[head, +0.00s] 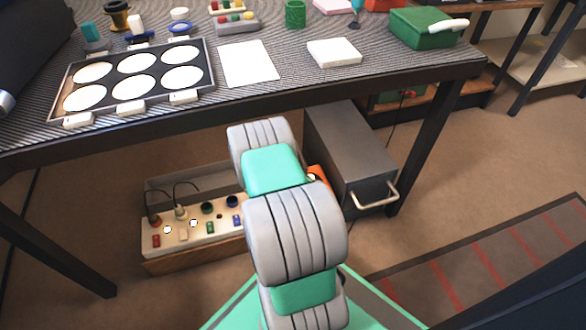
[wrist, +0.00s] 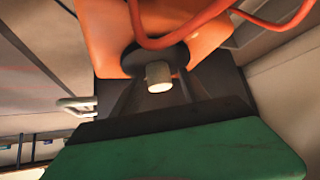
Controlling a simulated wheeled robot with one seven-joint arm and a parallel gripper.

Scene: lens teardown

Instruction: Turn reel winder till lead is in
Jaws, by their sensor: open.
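The orange reel (wrist: 105,35) fills the upper part of the wrist view. It has a dark round hub and a short pale winder knob (wrist: 158,76). A red-orange lead (wrist: 185,32) loops across its front and off to the upper right. In the head view only a sliver of the orange reel (head: 316,174) shows beside my arm. My gripper (wrist: 160,98) is open, its dark fingers either side of the knob in the wrist view. I cannot tell whether they touch it. My arm hides my gripper in the head view.
A dark cabinet (head: 348,150) with a pale handle stands under the table (head: 420,85), right of my arm. A wooden box with a switch panel (head: 190,240) stands to the left. On the table are a lens tray (head: 205,75) and a green box (head: 420,28).

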